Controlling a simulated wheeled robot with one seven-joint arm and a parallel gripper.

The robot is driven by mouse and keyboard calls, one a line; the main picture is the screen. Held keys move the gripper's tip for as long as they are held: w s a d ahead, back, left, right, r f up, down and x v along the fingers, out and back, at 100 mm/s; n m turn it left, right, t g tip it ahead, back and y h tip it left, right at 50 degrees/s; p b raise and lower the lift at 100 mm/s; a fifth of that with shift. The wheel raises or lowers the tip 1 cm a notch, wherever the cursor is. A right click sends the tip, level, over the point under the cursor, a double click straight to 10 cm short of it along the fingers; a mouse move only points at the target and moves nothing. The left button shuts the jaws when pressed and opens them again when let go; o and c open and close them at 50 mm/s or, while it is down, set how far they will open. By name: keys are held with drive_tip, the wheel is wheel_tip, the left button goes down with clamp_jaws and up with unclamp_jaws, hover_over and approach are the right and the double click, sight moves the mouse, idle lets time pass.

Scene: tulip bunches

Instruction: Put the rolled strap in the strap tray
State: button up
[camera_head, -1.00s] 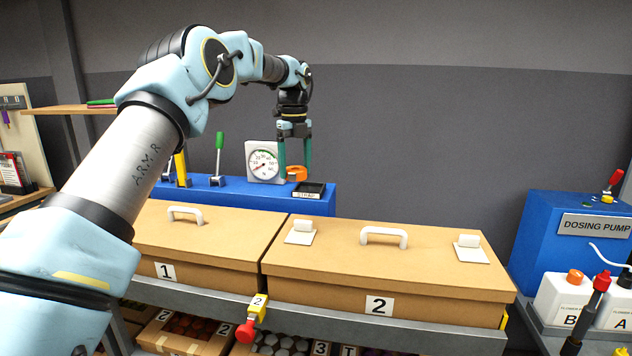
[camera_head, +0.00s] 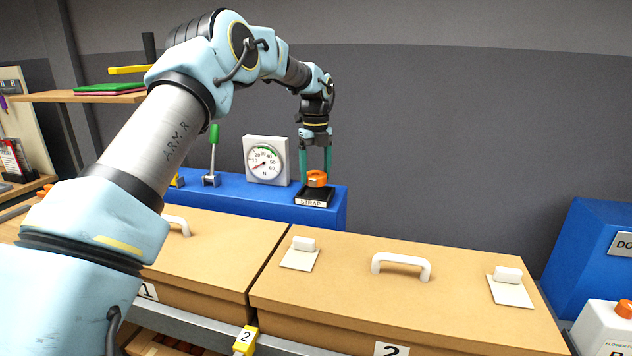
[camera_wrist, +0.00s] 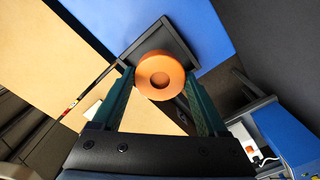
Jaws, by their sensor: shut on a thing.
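The rolled strap (camera_head: 317,178) is a small orange roll. My gripper (camera_head: 316,172) is shut on it, with a green finger on each side. The strap tray (camera_head: 313,203) is a shallow black tray labelled STRAP, on the blue unit's top at its right end. The roll is over the tray in the head view; whether it touches the tray floor I cannot tell. In the wrist view the roll (camera_wrist: 160,75) sits between the fingertips (camera_wrist: 158,88), with the dark tray (camera_wrist: 176,40) behind it.
The blue unit (camera_head: 240,201) also carries a round dial gauge (camera_head: 266,161) and a green-handled lever (camera_head: 213,150) left of the tray. Tan lidded boxes with white handles (camera_head: 401,264) stand in front. A grey wall is behind.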

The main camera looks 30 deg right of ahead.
sight(315, 184)
drive_tip(key=shift+f+p, duration=0.7)
drive_tip(key=shift+f, duration=1.25)
drive_tip(key=shift+f, duration=0.1)
drive_tip(key=o, duration=1.2)
